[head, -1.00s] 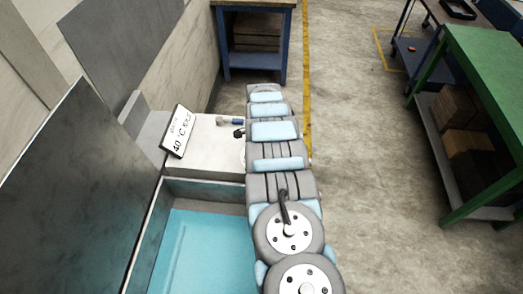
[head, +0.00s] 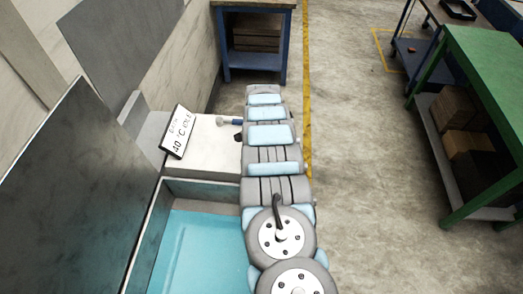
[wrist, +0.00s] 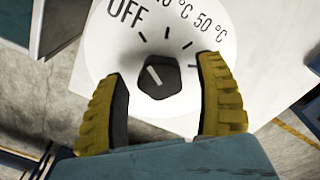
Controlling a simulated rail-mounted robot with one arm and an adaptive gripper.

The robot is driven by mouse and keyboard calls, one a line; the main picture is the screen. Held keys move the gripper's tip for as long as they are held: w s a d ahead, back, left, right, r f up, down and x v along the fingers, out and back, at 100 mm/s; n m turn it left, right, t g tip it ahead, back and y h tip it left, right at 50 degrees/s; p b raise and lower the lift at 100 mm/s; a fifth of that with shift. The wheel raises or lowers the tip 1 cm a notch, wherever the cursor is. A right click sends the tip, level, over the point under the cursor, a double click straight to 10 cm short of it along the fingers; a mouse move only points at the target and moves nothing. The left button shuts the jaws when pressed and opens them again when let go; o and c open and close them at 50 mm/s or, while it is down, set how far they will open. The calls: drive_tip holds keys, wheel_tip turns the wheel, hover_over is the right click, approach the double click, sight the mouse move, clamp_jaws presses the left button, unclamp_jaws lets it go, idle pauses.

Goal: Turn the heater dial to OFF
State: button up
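The heater dial is a white disc (wrist: 108,58) with a black faceted knob (wrist: 168,80) in the wrist view. A white line on the knob slants up and left, roughly toward the OFF side and a little left of the first tick. OFF is printed at upper left, with temperature marks including 50 °C to its right. My gripper (wrist: 162,69) is open, its yellow-backed fingers on either side of the knob with a visible gap on each side. In the head view my arm covers the dial.
A tilted display (head: 178,132) reading 40 °C and apparently IDLE stands on the white housing (head: 210,158). A tank (head: 200,187) with blue-green liquid lies in front. A blue-legged table (head: 256,45) stands behind; a green bench (head: 490,55) is at right. Floor between is clear.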

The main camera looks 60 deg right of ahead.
drive_tip(key=shift+r, duration=0.1)
wheel_tip(320, 180, up, 2)
drive_tip(key=shift+w+d, duration=0.1)
wheel_tip(320, 180, up, 10)
idle(0.9)
idle(0.6)
